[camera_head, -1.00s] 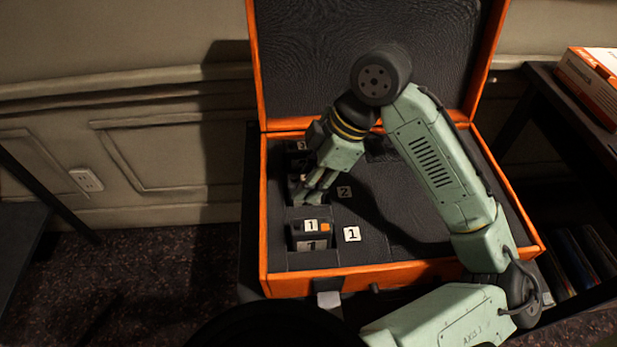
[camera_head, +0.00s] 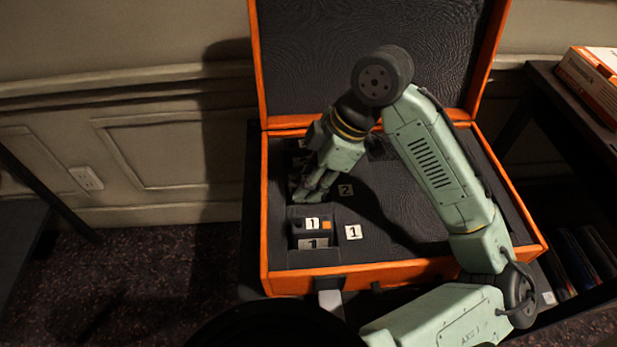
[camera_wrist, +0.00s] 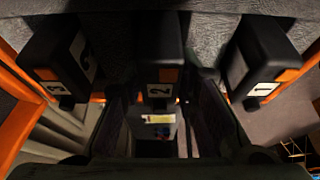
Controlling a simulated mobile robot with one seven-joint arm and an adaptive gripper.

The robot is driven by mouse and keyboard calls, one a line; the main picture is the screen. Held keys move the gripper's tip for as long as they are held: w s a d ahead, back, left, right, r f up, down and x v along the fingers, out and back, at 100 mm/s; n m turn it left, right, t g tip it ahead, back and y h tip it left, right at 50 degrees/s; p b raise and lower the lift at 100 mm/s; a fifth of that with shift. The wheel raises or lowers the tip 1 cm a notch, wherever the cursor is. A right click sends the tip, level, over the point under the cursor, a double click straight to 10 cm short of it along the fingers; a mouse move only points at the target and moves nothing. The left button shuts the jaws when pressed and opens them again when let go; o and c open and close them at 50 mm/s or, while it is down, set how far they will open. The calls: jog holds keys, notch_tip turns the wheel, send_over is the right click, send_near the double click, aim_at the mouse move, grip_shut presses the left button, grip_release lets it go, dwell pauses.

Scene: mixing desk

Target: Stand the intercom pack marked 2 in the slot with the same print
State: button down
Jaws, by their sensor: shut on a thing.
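The intercom pack marked 2 (camera_wrist: 158,48) is a dark upright block with an orange band and a white 2 label, in the middle of the wrist view. My gripper (camera_head: 308,192) is shut on it, with a finger on each side. In the head view the gripper hides most of this pack. It is at the slot in the orange case beside the printed 2 label (camera_head: 345,190), between packs 1 and 3. I cannot tell how deep it sits.
The pack marked 1 (camera_head: 312,225) stands in the nearer slot, beside its 1 label (camera_head: 353,232). The pack marked 3 (camera_wrist: 58,62) is on the other side. The orange case (camera_head: 365,275) has its lid raised behind. The right part of its dark insert is bare.

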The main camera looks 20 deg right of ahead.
jog(key=shift+f, duration=0.2)
jog(key=c, duration=1.2)
grip_release()
jog(key=v, duration=0.7)
jog(key=shift+d+r, duration=0.2)
jog(key=shift+r, duration=0.35)
